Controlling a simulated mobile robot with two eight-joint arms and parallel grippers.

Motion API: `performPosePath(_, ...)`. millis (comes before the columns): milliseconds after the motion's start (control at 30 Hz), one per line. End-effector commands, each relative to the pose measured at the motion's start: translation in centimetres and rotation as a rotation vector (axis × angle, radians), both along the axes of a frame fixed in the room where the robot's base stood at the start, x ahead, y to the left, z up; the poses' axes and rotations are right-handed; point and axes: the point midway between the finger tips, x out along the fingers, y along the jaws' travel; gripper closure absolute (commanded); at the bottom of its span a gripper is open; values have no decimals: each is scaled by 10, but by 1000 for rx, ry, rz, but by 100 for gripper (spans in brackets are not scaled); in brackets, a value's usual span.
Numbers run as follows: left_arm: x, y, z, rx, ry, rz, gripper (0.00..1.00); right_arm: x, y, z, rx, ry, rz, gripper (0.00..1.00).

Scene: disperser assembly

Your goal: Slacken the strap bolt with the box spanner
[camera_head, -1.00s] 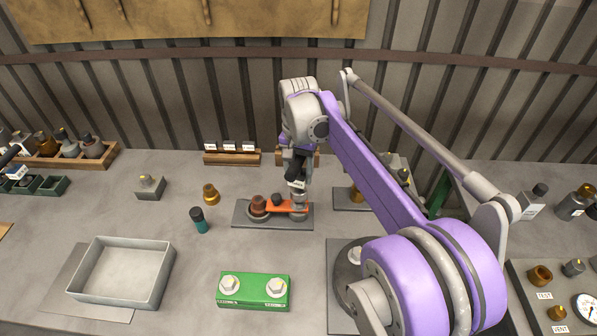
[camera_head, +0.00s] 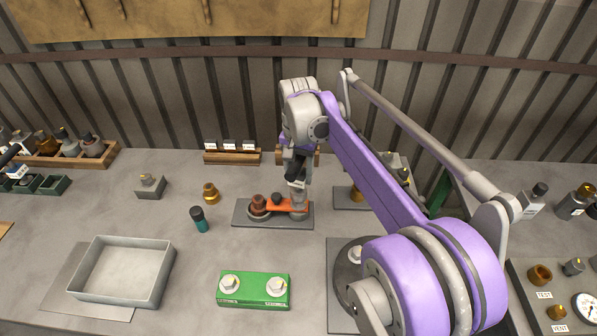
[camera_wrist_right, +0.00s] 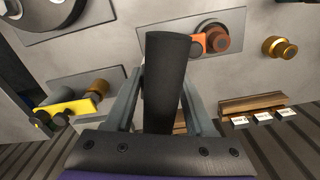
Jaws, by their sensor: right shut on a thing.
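My right gripper (camera_head: 298,178) is shut on the box spanner, a dark upright cylinder that shows between the fingers in the right wrist view (camera_wrist_right: 167,82). The spanner's grey lower end (camera_head: 298,204) stands over the right end of the orange strap (camera_head: 282,206). The strap bolt is hidden beneath it, so I cannot tell how far the spanner sits over the bolt. The strap lies on a grey plate (camera_head: 240,216), with a brown domed part (camera_head: 258,203) at its left end. The strap also shows in the right wrist view (camera_wrist_right: 198,46). My left gripper is not identifiable.
A green block (camera_head: 252,290) with two bolts lies in front. An empty grey tray (camera_head: 167,270) is at the left. A brass part (camera_head: 210,193) and a teal-and-black bottle (camera_head: 200,220) stand left of the plate. My right arm covers much of the right side.

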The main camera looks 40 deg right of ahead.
Motion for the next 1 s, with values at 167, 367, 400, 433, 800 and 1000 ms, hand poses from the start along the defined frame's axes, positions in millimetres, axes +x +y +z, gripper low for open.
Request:
performPosePath(167,-1,0,-4,0,2,0,50,0,0,-5,0,0,0,100)
performPosePath(367,-2,0,-7,0,4,0,50,0,0,-11,0,0,0,100)
performPosePath(400,-2,0,-8,0,4,0,50,0,0,-12,0,0,0,100)
performPosePath(433,-2,0,-9,0,5,0,50,0,0,-13,0,0,0,100)
performPosePath(800,-4,0,-15,0,8,0,50,0,0,-23,0,0,0,100)
performPosePath(1000,-5,0,-19,0,10,0,50,0,0,-29,0,0,0,100)
